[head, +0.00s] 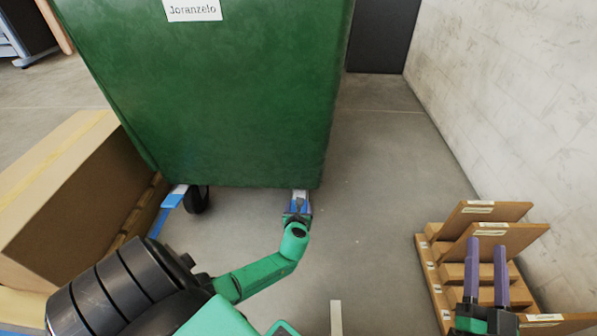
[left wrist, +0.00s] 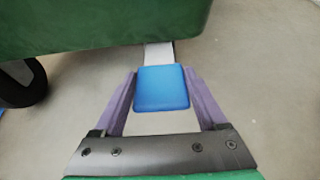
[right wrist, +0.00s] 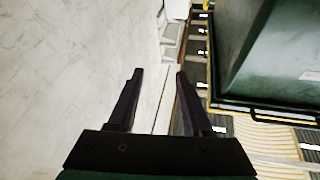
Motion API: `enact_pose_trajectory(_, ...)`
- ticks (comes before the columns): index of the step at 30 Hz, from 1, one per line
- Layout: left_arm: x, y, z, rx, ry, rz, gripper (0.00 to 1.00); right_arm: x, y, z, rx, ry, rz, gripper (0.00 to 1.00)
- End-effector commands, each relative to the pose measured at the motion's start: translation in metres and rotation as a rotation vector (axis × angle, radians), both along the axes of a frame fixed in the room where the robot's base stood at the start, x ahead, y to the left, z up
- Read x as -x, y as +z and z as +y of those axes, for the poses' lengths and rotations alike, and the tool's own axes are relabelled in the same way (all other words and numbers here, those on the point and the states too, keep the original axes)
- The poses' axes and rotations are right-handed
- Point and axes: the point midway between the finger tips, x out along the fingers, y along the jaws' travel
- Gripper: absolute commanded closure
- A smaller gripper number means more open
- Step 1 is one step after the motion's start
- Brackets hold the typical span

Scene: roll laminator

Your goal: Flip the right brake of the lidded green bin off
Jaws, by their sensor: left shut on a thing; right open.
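The green bin (head: 215,90) stands ahead, with a white label reading "Joranzelo"; its lid is out of view. Its right brake (head: 301,196) is a blue pedal on a pale arm under the right front corner. The left wrist view shows the pedal (left wrist: 162,88) close up, between the purple fingers. My left gripper (head: 297,208) is shut on this pedal, a finger at each side. The left brake (head: 174,197), also blue, sits beside a black caster wheel (head: 197,199). My right gripper (head: 487,268) is open and empty at the lower right, away from the bin.
A large cardboard box (head: 60,185) stands close to the bin's left side. A wooden rack with upright boards (head: 485,240) is at the right, under my right gripper, near the pale wall (head: 510,100). The floor (head: 385,170) between bin and rack is clear.

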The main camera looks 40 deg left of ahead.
Motion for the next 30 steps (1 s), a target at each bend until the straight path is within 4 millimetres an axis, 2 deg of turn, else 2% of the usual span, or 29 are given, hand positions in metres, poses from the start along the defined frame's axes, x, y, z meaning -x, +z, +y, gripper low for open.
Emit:
enact_pose_trajectory(1,-0.003,0.006,0.003,-0.008,0.002,-0.009,1.00,0.001,-0.004,0.001,0.003,0.002,0.015,0.50)
enact_pose_trajectory(6,-0.003,0.007,0.003,-0.009,0.002,-0.010,1.00,0.003,-0.014,0.002,0.008,0.006,0.045,0.50)
enact_pose_trajectory(18,-0.003,0.007,0.003,-0.009,0.003,-0.011,1.00,0.003,-0.017,0.002,0.008,0.008,0.050,0.50)
enact_pose_trajectory(19,-0.003,0.007,0.003,-0.009,0.003,-0.011,0.21,0.003,-0.017,0.002,0.008,0.008,0.050,0.50)
enact_pose_trajectory(21,-0.003,0.007,0.003,-0.008,0.003,-0.010,0.00,0.003,-0.017,0.002,0.008,0.008,0.050,0.50)
enact_pose_trajectory(30,-0.001,0.004,0.001,-0.003,0.001,-0.004,0.00,0.003,-0.016,0.002,0.008,0.008,0.050,0.50)
